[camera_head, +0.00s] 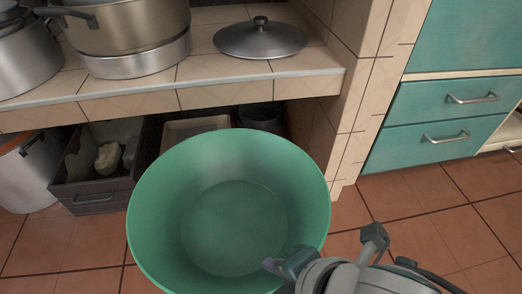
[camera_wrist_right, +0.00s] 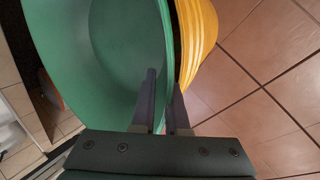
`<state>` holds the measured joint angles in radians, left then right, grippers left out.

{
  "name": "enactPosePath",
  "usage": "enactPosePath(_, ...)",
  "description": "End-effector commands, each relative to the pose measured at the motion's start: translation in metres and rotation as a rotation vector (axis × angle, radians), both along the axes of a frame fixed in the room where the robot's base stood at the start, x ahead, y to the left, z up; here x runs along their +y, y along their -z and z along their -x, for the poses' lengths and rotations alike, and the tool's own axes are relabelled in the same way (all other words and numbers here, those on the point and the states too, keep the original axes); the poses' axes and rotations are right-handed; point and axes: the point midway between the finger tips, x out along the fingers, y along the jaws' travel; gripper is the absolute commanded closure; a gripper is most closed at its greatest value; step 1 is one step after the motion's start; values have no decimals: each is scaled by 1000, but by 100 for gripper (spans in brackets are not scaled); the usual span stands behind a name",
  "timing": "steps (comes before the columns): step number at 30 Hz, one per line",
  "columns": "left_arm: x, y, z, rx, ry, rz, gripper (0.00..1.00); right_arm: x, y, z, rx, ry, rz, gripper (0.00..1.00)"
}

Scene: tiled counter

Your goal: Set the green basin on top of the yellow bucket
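The green basin (camera_head: 235,225) fills the lower middle of the head view, its open top facing up. My right gripper (camera_head: 280,264) is at the basin's near right rim. In the right wrist view the green basin (camera_wrist_right: 105,60) shows large, and the right gripper (camera_wrist_right: 162,98) has one finger inside the wall and one outside, shut on the rim. The yellow bucket (camera_wrist_right: 197,40) shows there just beyond the basin's outer side; whether they touch is unclear. In the head view the basin hides the bucket. My left gripper is not in view.
A tiled counter (camera_head: 215,95) stands behind the basin, with metal pots (camera_head: 135,35) and a lid (camera_head: 260,40) on it. A dark crate (camera_head: 95,195) and a white pot (camera_head: 30,170) sit below. The tiled floor (camera_head: 430,220) at right is clear.

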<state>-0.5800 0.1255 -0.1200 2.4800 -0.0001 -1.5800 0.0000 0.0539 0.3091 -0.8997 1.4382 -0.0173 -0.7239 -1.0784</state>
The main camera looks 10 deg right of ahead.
Motion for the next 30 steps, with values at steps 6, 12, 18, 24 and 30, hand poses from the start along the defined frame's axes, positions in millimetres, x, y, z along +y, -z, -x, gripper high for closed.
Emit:
enactPosePath(6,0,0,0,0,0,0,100,-2,2,2,7,1,6,62)
enactPosePath(12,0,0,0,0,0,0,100,-3,4,4,12,2,9,62)
enactPosePath(18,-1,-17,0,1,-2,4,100,-7,-14,10,11,1,9,62)
enactPosePath(24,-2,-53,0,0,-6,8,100,-15,-53,27,7,0,5,62)
enactPosePath(30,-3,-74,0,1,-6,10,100,-23,-79,41,3,1,3,62)
